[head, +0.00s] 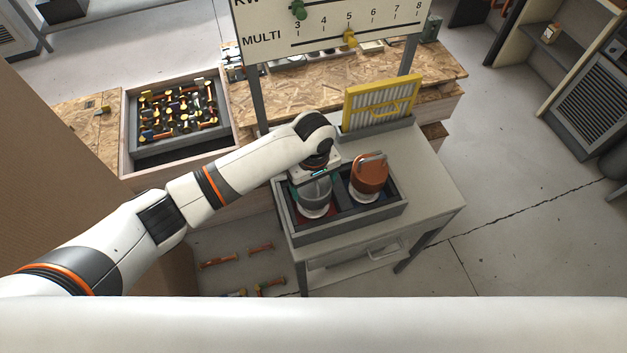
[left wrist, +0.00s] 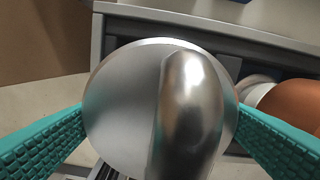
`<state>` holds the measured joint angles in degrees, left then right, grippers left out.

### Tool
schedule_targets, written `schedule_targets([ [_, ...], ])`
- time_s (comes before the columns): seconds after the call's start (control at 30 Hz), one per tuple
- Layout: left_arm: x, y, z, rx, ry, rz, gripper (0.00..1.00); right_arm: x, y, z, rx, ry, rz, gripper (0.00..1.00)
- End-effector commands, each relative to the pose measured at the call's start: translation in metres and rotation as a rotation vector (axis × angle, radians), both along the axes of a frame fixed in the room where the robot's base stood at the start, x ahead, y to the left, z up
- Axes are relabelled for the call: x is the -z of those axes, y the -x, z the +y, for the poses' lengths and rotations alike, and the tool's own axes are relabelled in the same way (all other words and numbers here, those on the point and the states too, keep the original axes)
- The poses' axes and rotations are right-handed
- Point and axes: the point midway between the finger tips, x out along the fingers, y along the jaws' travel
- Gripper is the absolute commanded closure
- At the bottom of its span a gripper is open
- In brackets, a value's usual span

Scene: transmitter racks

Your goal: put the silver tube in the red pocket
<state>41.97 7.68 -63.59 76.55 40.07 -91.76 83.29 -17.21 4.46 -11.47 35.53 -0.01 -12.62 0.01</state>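The silver tube (head: 314,194) is upright at the left half of a grey tray (head: 345,229) on the small table. Its round top and handle fill the middle of the left wrist view (left wrist: 135,105). My left gripper (head: 315,180) comes down over it from above. Its teal fingers meet the tube's two sides, so it looks shut on the tube. The red pocket (head: 301,222) shows as a strip of red floor beside the tube's pale base. I cannot tell whether the base touches that floor. My right gripper is not in view.
An orange tube with a handle (head: 368,175) stands in the tray's right pocket, close to my left gripper. A yellow-framed filter (head: 380,103) stands behind the tray. A bin of coloured parts (head: 180,108) is at the left. The small table's right side (head: 435,190) is bare.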

Motion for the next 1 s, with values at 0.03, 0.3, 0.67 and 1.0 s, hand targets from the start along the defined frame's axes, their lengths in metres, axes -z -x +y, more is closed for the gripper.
schedule_targets([
  [0.03,0.000,0.000,0.000,0.000,-0.001,0.000,0.08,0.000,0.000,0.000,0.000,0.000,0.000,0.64],
  [0.3,-0.001,0.000,0.000,0.000,0.000,0.000,0.00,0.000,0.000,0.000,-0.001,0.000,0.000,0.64],
  [0.67,-0.051,-0.001,-0.001,0.001,0.004,-0.004,0.00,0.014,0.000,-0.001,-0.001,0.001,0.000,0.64],
  [1.0,-0.112,-0.001,-0.001,0.000,0.002,-0.001,0.00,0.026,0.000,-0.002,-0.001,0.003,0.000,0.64],
])
